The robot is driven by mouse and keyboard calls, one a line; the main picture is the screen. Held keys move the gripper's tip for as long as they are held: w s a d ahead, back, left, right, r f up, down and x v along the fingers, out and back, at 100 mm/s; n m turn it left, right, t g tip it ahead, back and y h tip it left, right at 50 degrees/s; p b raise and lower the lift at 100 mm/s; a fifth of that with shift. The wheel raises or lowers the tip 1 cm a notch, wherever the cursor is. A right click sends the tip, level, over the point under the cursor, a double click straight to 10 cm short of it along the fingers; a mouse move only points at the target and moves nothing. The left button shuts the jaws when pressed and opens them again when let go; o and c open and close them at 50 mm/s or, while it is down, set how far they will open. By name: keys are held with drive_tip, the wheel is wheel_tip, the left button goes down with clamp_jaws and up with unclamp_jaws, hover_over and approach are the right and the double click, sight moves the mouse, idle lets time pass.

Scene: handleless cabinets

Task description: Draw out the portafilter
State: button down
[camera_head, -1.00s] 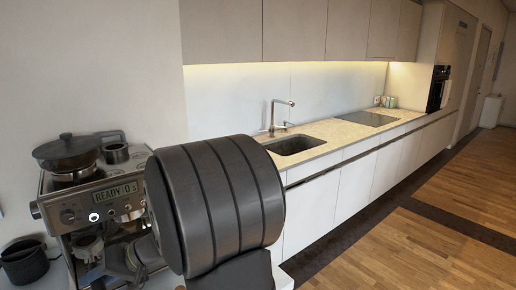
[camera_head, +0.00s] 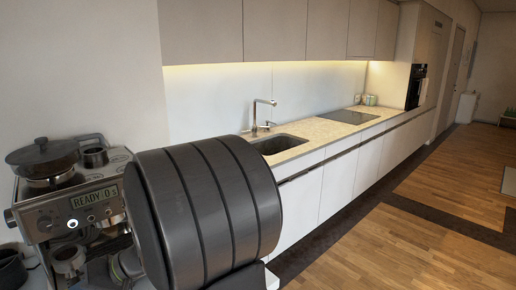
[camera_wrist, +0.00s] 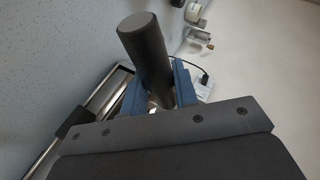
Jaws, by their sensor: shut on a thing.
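The portafilter's dark round handle (camera_wrist: 147,45) stands out in the wrist view. My gripper (camera_wrist: 158,95) has its blue fingers on both sides of this handle and is shut on it. In the head view my gripper (camera_head: 126,266) shows only in part, in front of the machine's lower right front. My thick dark wrist hides much there. The portafilter's head is hidden, so I cannot tell whether it sits in the machine.
A dark container (camera_head: 10,270) stands at the machine's left. A lidded hopper (camera_head: 42,160) tops the machine. The counter with a sink (camera_head: 280,144) and tap (camera_head: 262,115) runs along the wall to the right. The wooden floor (camera_head: 430,240) at right is clear.

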drive_tip(key=shift+s+d+r, duration=0.1)
drive_tip(key=shift+s+d, duration=1)
